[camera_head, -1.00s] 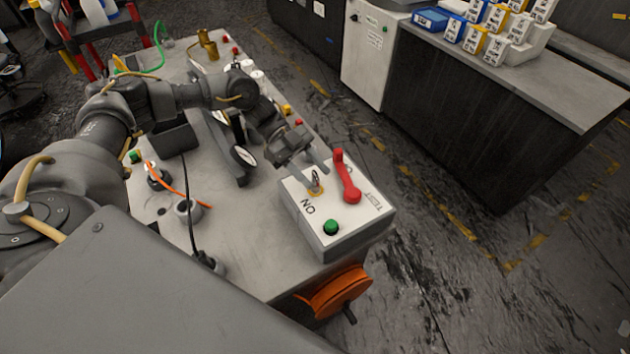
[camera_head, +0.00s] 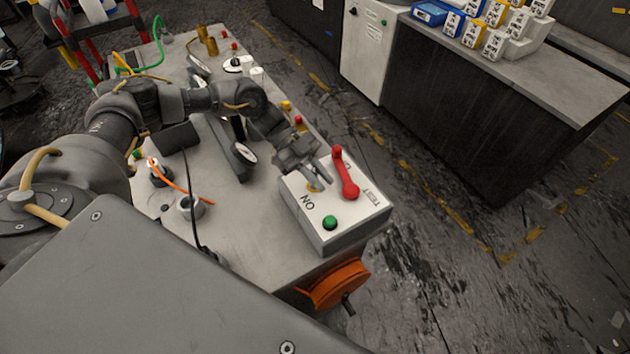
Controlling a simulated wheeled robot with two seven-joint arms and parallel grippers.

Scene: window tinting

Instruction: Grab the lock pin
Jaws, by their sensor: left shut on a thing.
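A white box (camera_head: 345,222) marked ON and TEST stands at the front right end of the grey bench. It bears a red lever (camera_head: 346,176) and a green button (camera_head: 330,222). The lock pin (camera_head: 313,188) stands on the box top left of the lever; only a bit of its gold base shows, the rest is hidden by fingers. My left gripper (camera_head: 319,181) reaches over the box from the back left and is shut on the lock pin, close beside the red lever. My right gripper does not show.
An orange reel (camera_head: 338,285) sits on the bench's front side. A counter (camera_head: 560,85) with small boxes stands at the right, beyond open floor.

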